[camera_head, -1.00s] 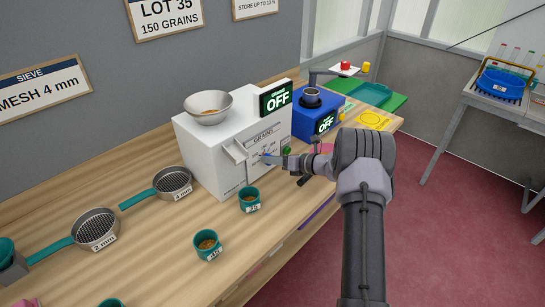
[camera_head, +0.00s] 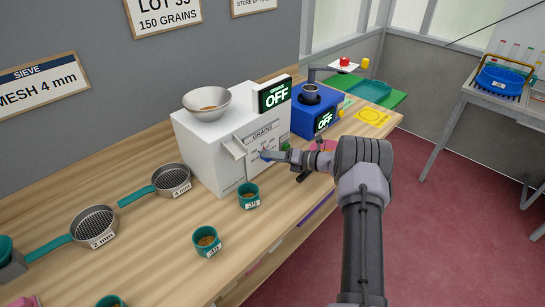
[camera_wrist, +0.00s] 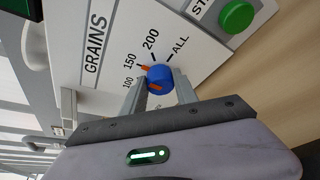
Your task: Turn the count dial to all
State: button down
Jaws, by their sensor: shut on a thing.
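The white grain counter (camera_head: 200,150) stands on the bench with its panel facing my arm and its display (camera_head: 276,94) reading OFF. Its blue count dial (camera_wrist: 160,76) is in the wrist view, beside a scale marked 100, 150, 200 and ALL. An orange mark on the dial's edge is by 150, and a second orange patch shows on the dial's near side. My gripper (camera_wrist: 160,90) is shut on the dial, one finger on each side. In the head view my gripper (camera_head: 270,155) is at the panel and hides part of the dial.
A green start button (camera_wrist: 236,16) is close to the dial, beyond ALL. A blue machine (camera_head: 308,118) stands behind the counter. Small teal cups (camera_head: 248,196) and sieves (camera_head: 171,181) are on the bench (camera_head: 140,238) in front and left.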

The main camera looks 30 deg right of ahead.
jog(key=c, duration=0.9)
grip_release()
jog(key=shift+c, duration=0.2)
jog(key=shift+s, duration=0.1)
jog(key=p+v, duration=0.2)
jog(key=v, duration=1.5)
jog(key=shift+d+p, duration=0.15)
jog(key=shift+p, duration=0.15)
jog(key=shift+s, duration=0.1)
